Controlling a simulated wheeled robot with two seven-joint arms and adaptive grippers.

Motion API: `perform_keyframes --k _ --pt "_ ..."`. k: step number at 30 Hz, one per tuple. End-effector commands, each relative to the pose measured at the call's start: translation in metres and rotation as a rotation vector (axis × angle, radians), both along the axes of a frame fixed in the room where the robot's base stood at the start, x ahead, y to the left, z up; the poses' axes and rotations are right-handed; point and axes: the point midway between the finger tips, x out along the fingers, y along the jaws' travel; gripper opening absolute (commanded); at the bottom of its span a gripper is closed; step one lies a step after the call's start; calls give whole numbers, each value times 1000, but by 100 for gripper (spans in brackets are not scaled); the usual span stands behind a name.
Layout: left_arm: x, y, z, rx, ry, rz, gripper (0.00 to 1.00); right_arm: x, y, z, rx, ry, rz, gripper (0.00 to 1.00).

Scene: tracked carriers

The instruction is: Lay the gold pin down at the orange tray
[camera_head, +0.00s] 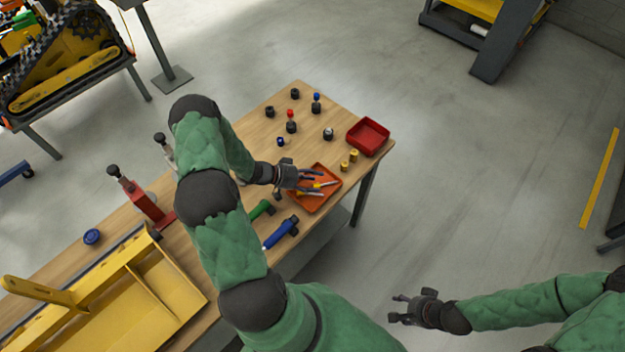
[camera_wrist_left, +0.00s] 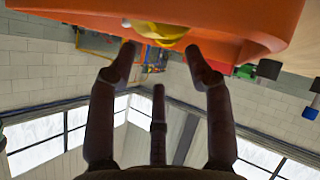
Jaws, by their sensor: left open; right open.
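Two small gold cylinders stand close together on the workbench, the farther one (camera_head: 353,155) and the nearer one (camera_head: 344,165), between the orange tray and a red tray. I cannot tell which is the task's gold pin. The orange tray (camera_head: 316,208) holds pliers and other tools. My left gripper (camera_head: 312,179) is over its left side, open. In the left wrist view the tray (camera_wrist_left: 245,20) fills the top, with a yellow rounded thing (camera_wrist_left: 160,30) beyond my open fingertips (camera_wrist_left: 161,50); I cannot tell what it is. My right gripper (camera_head: 403,308) is open and empty, off the bench.
The red tray (camera_head: 368,136) sits at the bench's right corner. Several small dark, red and blue pieces stand at the back.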

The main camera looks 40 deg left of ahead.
Motion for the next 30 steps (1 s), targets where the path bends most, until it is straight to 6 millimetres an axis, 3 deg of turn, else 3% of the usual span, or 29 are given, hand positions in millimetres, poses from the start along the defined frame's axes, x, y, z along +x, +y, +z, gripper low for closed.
perform_keyframes --k 5,19,30 --pt "0 0 9 1 -1 -1 52 0 0 0 0 0 0 52" --pt "0 0 85 2 -2 0 52 0 0 0 0 0 0 52" --pt "0 0 100 -1 1 0 52 0 0 0 0 0 0 52"
